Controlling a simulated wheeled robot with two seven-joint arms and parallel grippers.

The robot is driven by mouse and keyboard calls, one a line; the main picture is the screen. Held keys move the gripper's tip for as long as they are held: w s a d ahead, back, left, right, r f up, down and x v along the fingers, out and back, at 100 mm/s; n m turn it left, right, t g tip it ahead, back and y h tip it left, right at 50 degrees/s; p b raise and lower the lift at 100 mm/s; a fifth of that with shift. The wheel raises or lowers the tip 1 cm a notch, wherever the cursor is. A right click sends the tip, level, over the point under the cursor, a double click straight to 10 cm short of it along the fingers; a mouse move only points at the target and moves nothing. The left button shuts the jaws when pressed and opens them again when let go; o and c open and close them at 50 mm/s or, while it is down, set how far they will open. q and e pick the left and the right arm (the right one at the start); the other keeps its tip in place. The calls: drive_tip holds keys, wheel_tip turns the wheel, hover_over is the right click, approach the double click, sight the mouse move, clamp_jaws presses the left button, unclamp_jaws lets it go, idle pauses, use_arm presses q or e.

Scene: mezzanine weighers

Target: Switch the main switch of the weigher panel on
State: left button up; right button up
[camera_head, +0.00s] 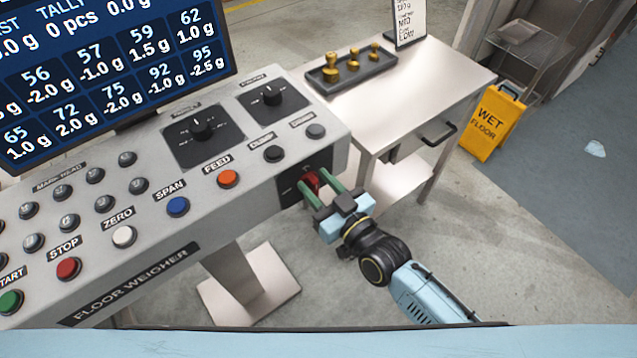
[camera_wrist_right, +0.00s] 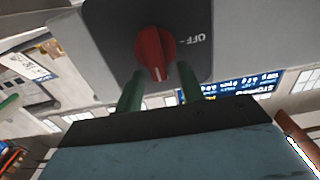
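The weigher panel (camera_head: 165,215) is a grey sloped console at the left and middle of the head view. Its main switch is a red rotary knob (camera_head: 312,182) on a dark plate at the console's right end. In the right wrist view the red knob (camera_wrist_right: 153,52) has a white mark on its lower end, and the word OFF is printed to its right. My right gripper (camera_head: 316,189) is open, with its green fingers reaching to either side of the knob. In the wrist view gaps show between the fingers (camera_wrist_right: 159,88). Contact cannot be told. My left gripper is out of view.
A steel table (camera_head: 425,75) with a tray of brass weights (camera_head: 325,80) stands right of the console. A yellow wet-floor sign (camera_head: 495,122) stands beyond it. A display screen (camera_head: 110,70) is above the console's left part. Floor at the lower right is clear.

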drive_tip(key=v, duration=1.3)
drive_tip(key=shift+s+d, duration=0.15)
